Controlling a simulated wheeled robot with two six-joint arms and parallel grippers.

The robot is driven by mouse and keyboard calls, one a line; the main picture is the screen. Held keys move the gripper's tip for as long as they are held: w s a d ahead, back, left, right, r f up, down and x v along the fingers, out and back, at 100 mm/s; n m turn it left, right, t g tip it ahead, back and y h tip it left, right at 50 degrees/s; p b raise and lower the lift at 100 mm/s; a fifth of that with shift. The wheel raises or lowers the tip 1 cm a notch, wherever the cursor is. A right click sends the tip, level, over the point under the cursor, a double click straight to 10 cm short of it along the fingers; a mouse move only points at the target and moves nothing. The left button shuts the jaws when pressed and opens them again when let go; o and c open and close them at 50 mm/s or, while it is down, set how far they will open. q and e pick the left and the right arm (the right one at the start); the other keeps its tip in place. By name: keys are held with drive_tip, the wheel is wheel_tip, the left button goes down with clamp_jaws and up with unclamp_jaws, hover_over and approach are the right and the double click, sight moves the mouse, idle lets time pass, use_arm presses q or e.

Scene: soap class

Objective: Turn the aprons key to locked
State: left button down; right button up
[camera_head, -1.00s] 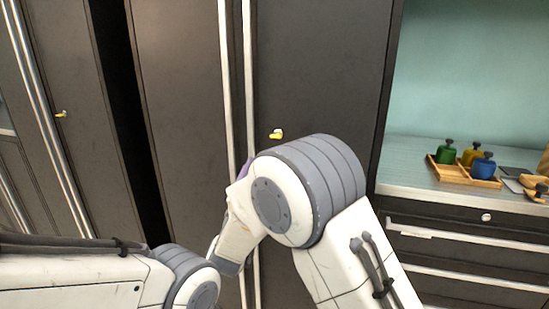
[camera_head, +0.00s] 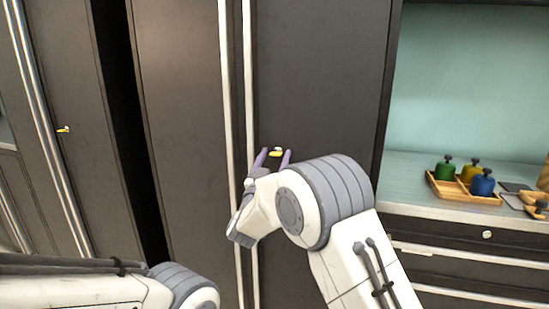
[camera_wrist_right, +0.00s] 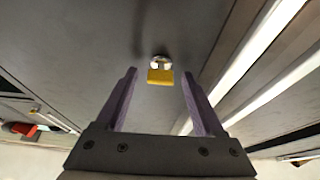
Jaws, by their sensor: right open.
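A yellow key (camera_head: 275,154) sits in a round silver lock on the dark cabinet door just right of the long white handles. In the right wrist view the key (camera_wrist_right: 160,77) hangs below the lock (camera_wrist_right: 161,61), its flat bow facing me. My right gripper (camera_head: 272,152) is open, its purple fingers on either side of the key. In the right wrist view the gripper (camera_wrist_right: 160,85) points at the key, which lies between and slightly beyond the fingertips; I see no contact. A second yellow key (camera_head: 63,129) sits on the left cabinet door. I can read no label naming either cabinet. My left gripper is out of view.
Long white vertical handles (camera_head: 250,90) stand out just left of the right gripper. A dark gap (camera_head: 130,120) separates the cabinets. At right, a counter holds a wooden tray (camera_head: 455,189) with green, yellow and blue bottles above drawers (camera_head: 440,238).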

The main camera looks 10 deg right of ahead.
clamp_jaws()
idle(1.4)
